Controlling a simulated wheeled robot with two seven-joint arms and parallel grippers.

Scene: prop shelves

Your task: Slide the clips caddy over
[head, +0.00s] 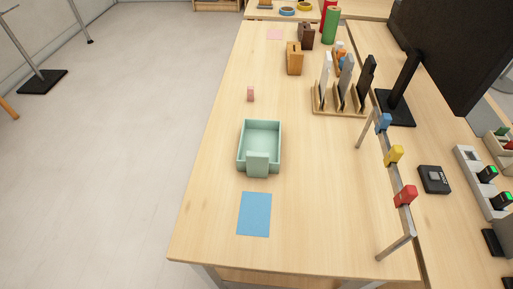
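A mint-green open box (241,146), which looks like the clips caddy, sits on the light wooden table (220,205). It has a raised green tab (257,165) at its near side. Its inside looks empty from here. A flat blue square (254,214) lies on the table just nearer than the box, with a small gap of bare wood between them. Neither of my grippers is in the head view.
A metal rail on legs (367,130) carries blue (384,122), yellow (394,155) and red (405,195) clips to the right. A wooden rack (325,103) stands behind it. A small pink block (250,94) is beyond the box. Table left of the box is clear.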

